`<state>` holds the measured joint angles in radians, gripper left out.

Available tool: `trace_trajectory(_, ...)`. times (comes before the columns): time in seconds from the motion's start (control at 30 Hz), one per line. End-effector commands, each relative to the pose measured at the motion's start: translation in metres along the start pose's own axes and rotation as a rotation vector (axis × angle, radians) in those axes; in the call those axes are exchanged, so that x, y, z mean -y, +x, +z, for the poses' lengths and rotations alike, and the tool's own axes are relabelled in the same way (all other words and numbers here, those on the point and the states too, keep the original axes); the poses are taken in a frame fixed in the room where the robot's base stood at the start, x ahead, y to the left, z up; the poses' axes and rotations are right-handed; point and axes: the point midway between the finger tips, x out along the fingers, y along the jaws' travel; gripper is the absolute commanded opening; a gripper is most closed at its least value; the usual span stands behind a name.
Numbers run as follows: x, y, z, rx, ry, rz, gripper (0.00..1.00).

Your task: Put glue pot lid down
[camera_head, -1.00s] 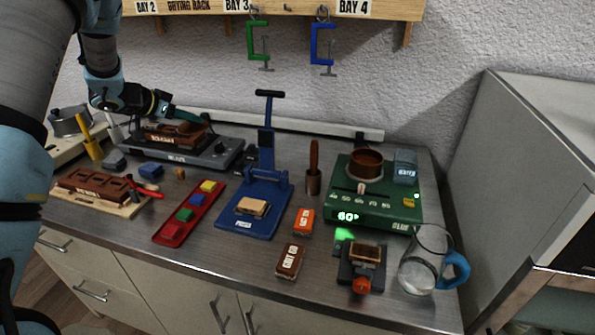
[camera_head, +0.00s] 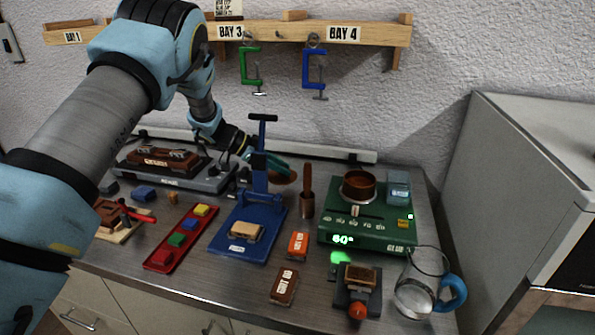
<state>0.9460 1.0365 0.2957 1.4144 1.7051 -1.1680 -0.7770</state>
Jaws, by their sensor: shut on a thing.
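My gripper (camera_head: 268,163) is behind the blue press, left of the green glue heater (camera_head: 368,230). Its teal fingers are shut on a brown round lid (camera_head: 285,178), held near the back of the bench. The press column partly hides the fingers and the lid's left side. The brown glue pot (camera_head: 358,186) sits uncovered on top of the heater, to the right of the lid and apart from it.
The blue press (camera_head: 262,205) and a brush in a cup (camera_head: 306,200) stand near the lid. A clear jar (camera_head: 398,187) is on the heater, and a glass jug (camera_head: 420,285) is at front right. Clamps (camera_head: 315,70) hang from the rack above.

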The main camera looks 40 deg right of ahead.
Motion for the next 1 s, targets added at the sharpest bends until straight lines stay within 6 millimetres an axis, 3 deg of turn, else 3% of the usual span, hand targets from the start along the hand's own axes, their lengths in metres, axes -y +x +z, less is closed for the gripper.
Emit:
trace_trajectory(0.5, 0.0, 0.056, -0.004, 0.001, -0.002, -0.001, 0.0)
trace_trajectory(0.87, 0.0, 0.06, 0.0, 0.0, -0.002, -0.002, 0.0)
trace_trajectory(0.9, 0.0, 0.06, -0.001, 0.001, -0.002, -0.002, 0.35)
trace_trajectory(1.0, 0.0, 0.059, -0.001, 0.001, -0.002, -0.002, 0.46)
